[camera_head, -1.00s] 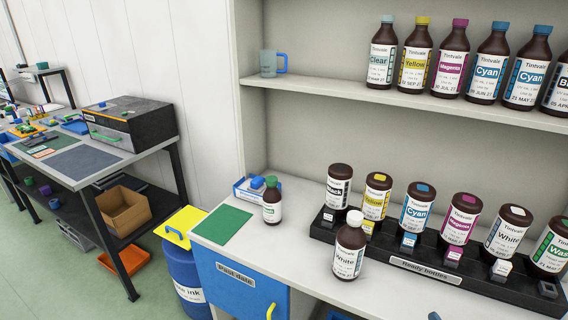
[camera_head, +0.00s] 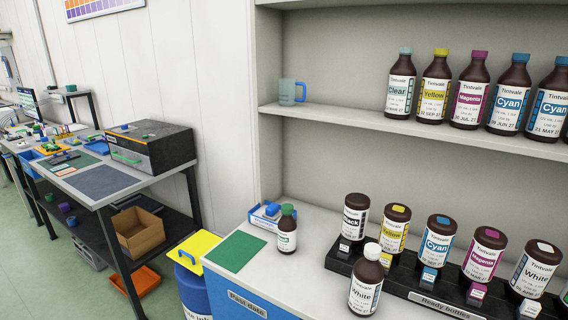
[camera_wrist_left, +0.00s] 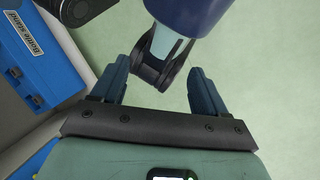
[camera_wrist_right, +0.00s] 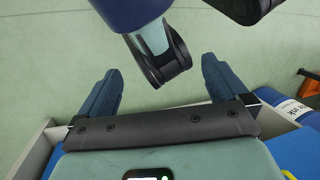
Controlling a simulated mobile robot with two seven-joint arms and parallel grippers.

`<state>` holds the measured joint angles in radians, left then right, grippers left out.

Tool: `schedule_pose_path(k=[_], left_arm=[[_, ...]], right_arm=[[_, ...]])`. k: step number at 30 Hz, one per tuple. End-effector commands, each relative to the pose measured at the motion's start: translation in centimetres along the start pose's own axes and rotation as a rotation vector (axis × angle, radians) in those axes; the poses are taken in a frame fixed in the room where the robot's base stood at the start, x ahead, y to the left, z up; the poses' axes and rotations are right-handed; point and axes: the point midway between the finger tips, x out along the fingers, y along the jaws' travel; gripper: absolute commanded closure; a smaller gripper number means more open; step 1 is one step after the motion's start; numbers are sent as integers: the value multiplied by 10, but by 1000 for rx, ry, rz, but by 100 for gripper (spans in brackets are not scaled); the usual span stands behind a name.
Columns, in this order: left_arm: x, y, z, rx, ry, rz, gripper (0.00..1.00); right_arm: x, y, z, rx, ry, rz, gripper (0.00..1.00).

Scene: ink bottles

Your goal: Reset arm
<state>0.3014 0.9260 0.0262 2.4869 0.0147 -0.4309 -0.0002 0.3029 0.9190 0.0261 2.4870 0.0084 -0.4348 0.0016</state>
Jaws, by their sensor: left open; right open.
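My left gripper (camera_wrist_left: 157,88) is open and empty in the left wrist view. Its two blue fingers stand apart over the green floor, with a part of my own body beyond. My right gripper (camera_wrist_right: 158,90) is open and empty in the right wrist view, also over the floor. Neither gripper shows in the head view. A white-capped White bottle (camera_head: 365,285) stands on the counter in front of the black Ready bottles rack (camera_head: 400,284). A small green-capped bottle (camera_head: 287,232) stands beside the green mat (camera_head: 235,251).
A shelf (camera_head: 420,128) holds several capped bottles and a mug (camera_head: 290,92). A blue drum with a yellow lid (camera_head: 194,251) stands left of the counter. A side table (camera_head: 100,182) carries a dark box (camera_head: 150,143).

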Motion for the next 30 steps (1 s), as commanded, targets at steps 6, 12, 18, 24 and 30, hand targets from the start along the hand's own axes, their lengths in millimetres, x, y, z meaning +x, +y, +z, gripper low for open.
schedule_pose_path(k=[6,12,18,24,30], left_arm=[[-53,15,10,1,-20,-3,26],[-96,30,12,2,-41,-5,26],[-115,37,10,3,-48,-6,26],[-114,36,11,2,-51,-7,26],[-113,36,11,2,-51,-7,26]], right_arm=[[-51,-15,13,3,-35,6,0],[-94,-30,15,1,-54,8,0],[-114,-37,12,0,-60,9,0],[-112,-36,13,0,-63,10,0],[-112,-36,13,0,-62,9,0]])
